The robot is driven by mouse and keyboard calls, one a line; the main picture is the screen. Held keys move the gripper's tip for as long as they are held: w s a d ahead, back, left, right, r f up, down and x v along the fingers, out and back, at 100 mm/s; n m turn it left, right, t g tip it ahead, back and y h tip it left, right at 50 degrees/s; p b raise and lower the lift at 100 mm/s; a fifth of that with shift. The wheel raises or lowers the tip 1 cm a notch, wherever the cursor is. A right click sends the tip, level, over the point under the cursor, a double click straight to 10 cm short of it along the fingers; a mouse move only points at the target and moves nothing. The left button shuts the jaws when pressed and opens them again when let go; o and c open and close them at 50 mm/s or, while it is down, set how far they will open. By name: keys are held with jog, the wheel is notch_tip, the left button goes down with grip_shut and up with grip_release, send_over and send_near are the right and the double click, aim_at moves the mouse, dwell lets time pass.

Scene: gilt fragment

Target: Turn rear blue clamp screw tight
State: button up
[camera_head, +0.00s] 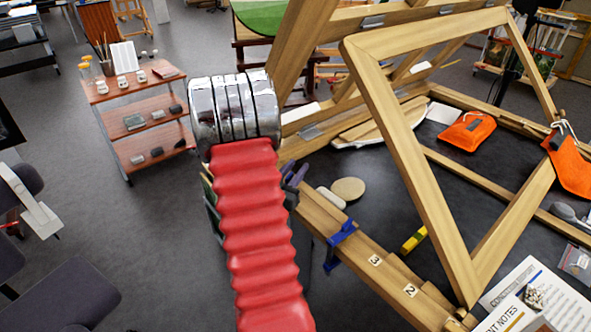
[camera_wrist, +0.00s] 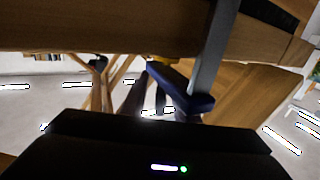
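A blue clamp (camera_head: 342,236) grips the wooden beam (camera_head: 322,215) right of my red arm in the head view. A second, purplish-blue piece (camera_head: 294,176) shows partly behind my arm, farther back on the beam; it may be the rear clamp. In the wrist view, a blue clamp jaw (camera_wrist: 180,86) with a grey bar (camera_wrist: 214,45) sits under a wooden beam (camera_wrist: 105,28), close ahead. A dark shape below the jaw may be its screw; it is too dim to tell. My gripper's dark body (camera_wrist: 160,150) fills the bottom of the wrist view. Its fingertips are not distinguishable.
A large wooden frame (camera_head: 415,170) leans over the dark table at right. Orange pouches (camera_head: 467,134), a yellow object (camera_head: 414,239) and printed sheets (camera_head: 535,298) lie near it. A shelf cart (camera_head: 135,88) stands at left. Grey floor is open between cart and bench.

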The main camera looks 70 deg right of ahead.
jog(key=shift+c, duration=0.3)
grip_shut()
